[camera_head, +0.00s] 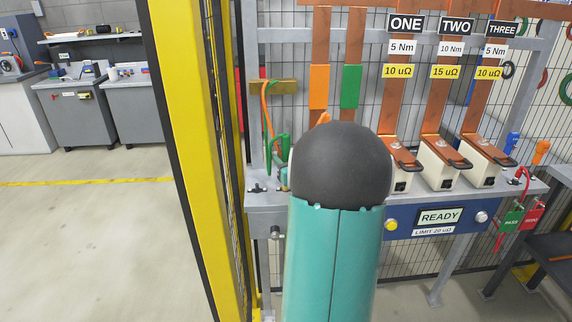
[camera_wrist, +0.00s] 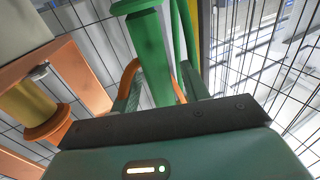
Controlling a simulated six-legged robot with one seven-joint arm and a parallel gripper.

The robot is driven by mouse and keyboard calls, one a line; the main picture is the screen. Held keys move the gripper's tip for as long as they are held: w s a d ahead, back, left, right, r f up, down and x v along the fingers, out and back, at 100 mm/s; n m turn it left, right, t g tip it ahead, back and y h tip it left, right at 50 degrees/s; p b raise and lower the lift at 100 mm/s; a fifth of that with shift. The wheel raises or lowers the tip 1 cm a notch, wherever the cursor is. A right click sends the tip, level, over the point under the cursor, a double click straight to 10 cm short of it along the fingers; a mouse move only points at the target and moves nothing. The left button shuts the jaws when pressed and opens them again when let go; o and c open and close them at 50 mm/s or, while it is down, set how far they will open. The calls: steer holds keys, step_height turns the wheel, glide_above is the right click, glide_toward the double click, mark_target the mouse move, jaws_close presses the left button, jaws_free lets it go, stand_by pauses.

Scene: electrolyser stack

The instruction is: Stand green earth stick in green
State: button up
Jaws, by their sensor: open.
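In the wrist view a thick green bar (camera_wrist: 148,50), apparently the green earth stick, stands between the fingers of my gripper (camera_wrist: 161,80). The fingers are apart, one on each side of it; I cannot tell whether either touches. A green cable (camera_wrist: 185,35) runs beside it. In the head view green and orange pieces (camera_head: 280,146) show at the bench's left end, under a brass-coloured bracket (camera_head: 273,87). My gripper is hidden there behind my arm. A green sleeve (camera_head: 351,87) covers one upright copper bar, and an orange sleeve (camera_head: 319,87) covers another.
Copper bars and cream clamp units (camera_head: 440,172) line the bench to the right, above a READY panel (camera_head: 438,217). Green (camera_head: 512,219) and red (camera_head: 534,214) tags hang at the right end. A yellow post (camera_head: 190,130) and wire mesh close the left and back.

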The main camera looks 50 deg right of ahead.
mark_target(286, 147)
jaws_close()
steer(key=shift+r, duration=0.1)
steer(key=shift+r, duration=0.5)
step_height(286, 147, up, 2)
steer(key=shift+r, duration=0.15)
steer(key=s+a+r, duration=0.8)
steer(key=s+r, duration=0.1)
steer(key=s, duration=0.2)
steer(key=shift+a+r, duration=0.15)
steer(key=shift+r, duration=0.15)
